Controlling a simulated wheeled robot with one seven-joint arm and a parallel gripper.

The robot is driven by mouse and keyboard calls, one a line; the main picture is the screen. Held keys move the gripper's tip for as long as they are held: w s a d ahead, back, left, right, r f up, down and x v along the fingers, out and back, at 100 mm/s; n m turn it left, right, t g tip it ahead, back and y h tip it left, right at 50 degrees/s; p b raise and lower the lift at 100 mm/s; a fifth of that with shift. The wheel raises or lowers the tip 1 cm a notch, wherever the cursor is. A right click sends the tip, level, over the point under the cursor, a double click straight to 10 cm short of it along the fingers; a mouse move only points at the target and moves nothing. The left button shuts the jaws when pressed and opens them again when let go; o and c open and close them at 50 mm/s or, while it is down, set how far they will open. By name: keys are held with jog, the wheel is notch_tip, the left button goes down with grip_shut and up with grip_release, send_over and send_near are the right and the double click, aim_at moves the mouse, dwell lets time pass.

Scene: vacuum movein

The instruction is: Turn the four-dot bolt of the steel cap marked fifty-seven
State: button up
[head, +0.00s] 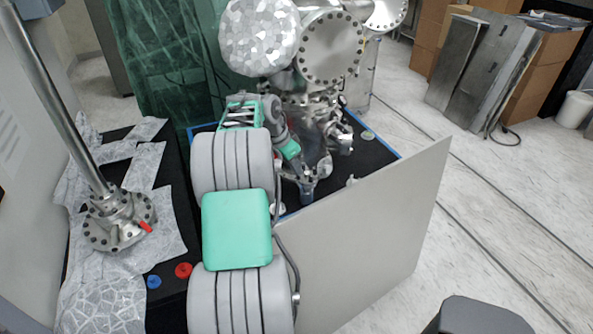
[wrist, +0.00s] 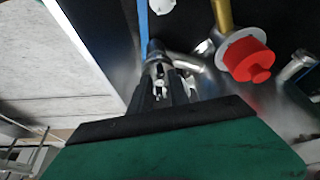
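A round steel cap (head: 331,47) with a ring of bolts faces me on the vacuum assembly in the head view. A smaller bolted cap (head: 386,12) is partly cut off at the top edge. No number or dot marks are readable on either. My gripper (head: 305,192) hangs low in front of the assembly, below and apart from the caps. In the wrist view my gripper (wrist: 166,84) has dark fingers close to steel pipework; I cannot tell whether they hold anything.
A red knob (wrist: 249,60) is close right of my gripper in the wrist view. A grey panel (head: 375,235) stands right of my arm. A foil-covered round body (head: 259,37) is left of the large cap. A steel post (head: 65,95) rises at left.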

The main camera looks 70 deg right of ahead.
jog(key=shift+x, duration=1.4)
jog(key=shift+c, duration=0.5)
grip_shut()
